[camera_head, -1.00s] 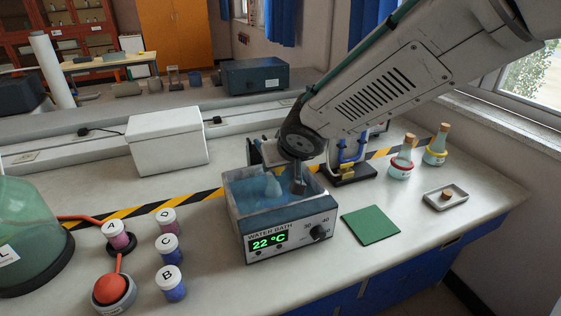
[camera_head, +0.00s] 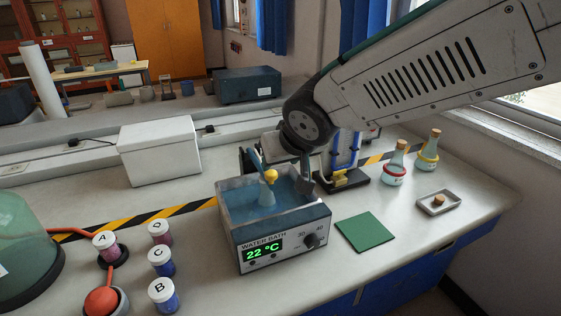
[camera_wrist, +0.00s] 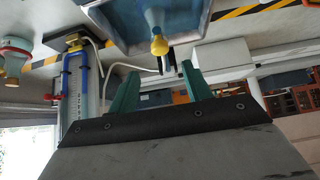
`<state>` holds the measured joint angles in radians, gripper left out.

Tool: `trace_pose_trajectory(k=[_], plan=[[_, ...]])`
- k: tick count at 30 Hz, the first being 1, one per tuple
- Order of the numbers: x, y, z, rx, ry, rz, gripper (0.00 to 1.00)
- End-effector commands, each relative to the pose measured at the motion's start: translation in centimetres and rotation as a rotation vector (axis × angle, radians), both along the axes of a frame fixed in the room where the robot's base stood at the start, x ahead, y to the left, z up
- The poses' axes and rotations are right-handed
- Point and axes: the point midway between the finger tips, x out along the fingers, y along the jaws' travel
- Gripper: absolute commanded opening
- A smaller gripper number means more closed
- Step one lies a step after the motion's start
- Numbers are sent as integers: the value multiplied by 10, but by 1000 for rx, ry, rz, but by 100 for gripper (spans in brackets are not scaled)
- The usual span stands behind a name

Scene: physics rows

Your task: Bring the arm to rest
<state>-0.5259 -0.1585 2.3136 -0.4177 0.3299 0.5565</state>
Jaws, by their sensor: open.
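My gripper (camera_wrist: 160,86) is open, with its two green fingers apart and nothing between them in the wrist view. In the head view my arm reaches in from the upper right, and its wrist is over the back right of the water bath (camera_head: 285,240). The fingers are partly hidden there. A flask with a yellow top (camera_head: 268,190) stands in the bath's blue water. It shows upside down in the wrist view (camera_wrist: 158,40), beyond the fingertips and apart from them.
A blue-tubed stand (camera_head: 350,160) is close behind the wrist on the right. Two corked flasks, with red (camera_head: 394,168) and yellow (camera_head: 428,155) rings, stand farther right. A white box (camera_head: 160,152) is left. The green mat (camera_head: 366,231) is bare.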

Motion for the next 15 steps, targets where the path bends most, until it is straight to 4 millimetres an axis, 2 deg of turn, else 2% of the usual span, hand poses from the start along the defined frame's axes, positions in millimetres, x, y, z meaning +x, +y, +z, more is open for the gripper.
trace_pose_trajectory(k=[7, 10, 13, 15], plan=[[-1, -1, -1, -15, 2, 11, 49], [-11, -11, -12, -86, 57, 24, 49], [-38, -36, -26, -179, 165, 25, 49], [-64, -66, -27, -231, 253, 6, 49]])
